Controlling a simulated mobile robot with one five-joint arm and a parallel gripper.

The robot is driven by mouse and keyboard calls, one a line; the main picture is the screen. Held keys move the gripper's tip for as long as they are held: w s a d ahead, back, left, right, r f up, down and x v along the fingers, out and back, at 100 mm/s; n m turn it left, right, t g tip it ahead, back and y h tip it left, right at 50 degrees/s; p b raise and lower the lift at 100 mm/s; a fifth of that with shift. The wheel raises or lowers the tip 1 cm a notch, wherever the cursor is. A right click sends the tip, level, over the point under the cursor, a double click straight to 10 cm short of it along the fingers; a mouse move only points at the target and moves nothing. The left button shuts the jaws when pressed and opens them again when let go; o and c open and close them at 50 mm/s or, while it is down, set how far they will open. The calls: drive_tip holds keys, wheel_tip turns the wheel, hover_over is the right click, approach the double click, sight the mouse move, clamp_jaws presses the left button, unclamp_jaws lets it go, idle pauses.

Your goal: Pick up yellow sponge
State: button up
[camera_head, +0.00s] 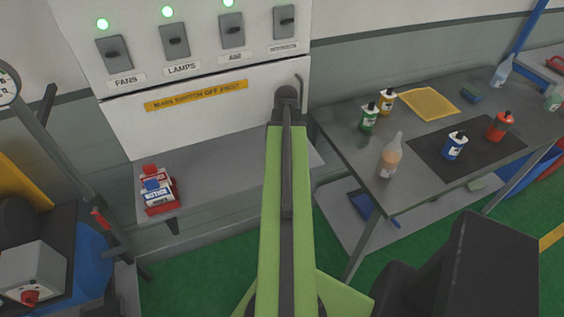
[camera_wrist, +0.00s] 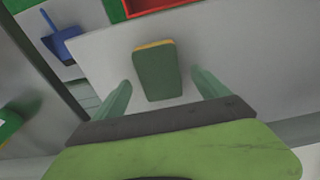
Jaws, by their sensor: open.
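In the wrist view a sponge (camera_wrist: 157,75) lies flat on a pale grey surface (camera_wrist: 225,45). Its upper face is dark green and a yellow layer shows along its far edge. My gripper (camera_wrist: 161,83) is open, with one pale green finger on each side of the sponge's near part in the picture. I cannot tell how high the fingers are above the surface, and no contact shows. In the head view my arm runs up the middle and the gripper fingers cannot be made out.
In the wrist view a blue dustpan (camera_wrist: 65,44) lies at upper left and a red tray (camera_wrist: 150,5) at the top edge. In the head view the right table (camera_head: 335,122) holds several bottles and a yellow cloth (camera_head: 427,104).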

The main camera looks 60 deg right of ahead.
wheel_tip(320, 180, down, 3)
drive_tip(key=shift+w+d+r+b, duration=0.1)
drive_tip(key=shift+r+b, duration=0.1)
drive_tip(key=shift+b, duration=0.45)
drive_tip(key=shift+r, duration=0.2)
drive_tip(key=c, duration=1.4)
wheel_tip(320, 180, up, 4)
drive_tip(key=p, duration=0.4)
drive_tip(key=shift+f, duration=0.1)
drive_tip(key=s+d, duration=0.3)
drive_tip(key=s, duration=0.2)
drive_tip(key=s+d, duration=0.3)
drive_tip(key=s, duration=0.2)
drive_tip(key=s+d, duration=0.3)
drive_tip(key=s, duration=0.2)
drive_tip(key=shift+s+f, duration=0.15)
drive_tip(key=shift+s, duration=0.2)
drive_tip(key=o, duration=0.6)
drive_tip(key=c, duration=0.5)
